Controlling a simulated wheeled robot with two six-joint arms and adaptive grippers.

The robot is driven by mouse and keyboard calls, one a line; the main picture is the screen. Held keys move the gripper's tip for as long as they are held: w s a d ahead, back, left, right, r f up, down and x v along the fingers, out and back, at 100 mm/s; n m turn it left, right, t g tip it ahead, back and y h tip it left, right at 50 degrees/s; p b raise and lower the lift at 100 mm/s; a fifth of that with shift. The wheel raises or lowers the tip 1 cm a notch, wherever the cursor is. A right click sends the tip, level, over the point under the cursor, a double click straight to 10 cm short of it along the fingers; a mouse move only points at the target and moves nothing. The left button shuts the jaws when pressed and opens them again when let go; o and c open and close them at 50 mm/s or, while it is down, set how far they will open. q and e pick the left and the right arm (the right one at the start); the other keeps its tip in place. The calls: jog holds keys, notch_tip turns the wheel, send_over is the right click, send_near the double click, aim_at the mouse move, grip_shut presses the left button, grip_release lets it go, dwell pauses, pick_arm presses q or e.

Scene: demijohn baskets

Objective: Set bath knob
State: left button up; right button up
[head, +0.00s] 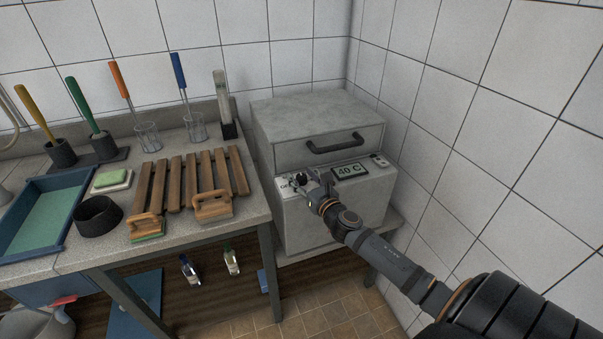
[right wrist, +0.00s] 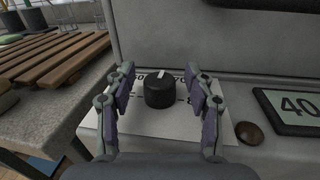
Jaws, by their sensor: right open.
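The bath knob (right wrist: 160,90) is a black round dial with a white pointer mark, in the middle of the right wrist view. It sits on a pale scale plate (right wrist: 180,130) whose printed numbers are partly hidden. My right gripper (right wrist: 161,95) is open, with one finger on each side of the knob and a visible gap to each. In the head view my right gripper (head: 305,183) is at the front panel of the grey bath unit (head: 320,220) and covers most of the knob. The green display (head: 350,171) reads 40 C. My left gripper is not in view.
A brown round button (right wrist: 249,133) is right of the knob. A drawer handle (head: 337,143) sticks out above the panel. The bench at left holds a wooden rack (head: 190,180), brushes and a blue tray (head: 35,215). A tiled wall stands close on the right.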

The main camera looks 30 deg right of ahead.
jog(key=shift+w, duration=0.4)
grip_shut()
jog(key=shift+r+m+h+p, duration=0.1)
jog(key=shift+m+h+p, duration=0.35)
jog(key=shift+m+h, duration=0.35)
jog(key=m+g+h, duration=0.1)
jog(key=h, duration=0.2)
jog(key=shift+m, duration=0.3)
jog(key=shift+m+g+h, duration=0.6)
jog(key=shift+m+h, duration=0.2)
jog(key=shift+h, duration=0.5)
grip_release()
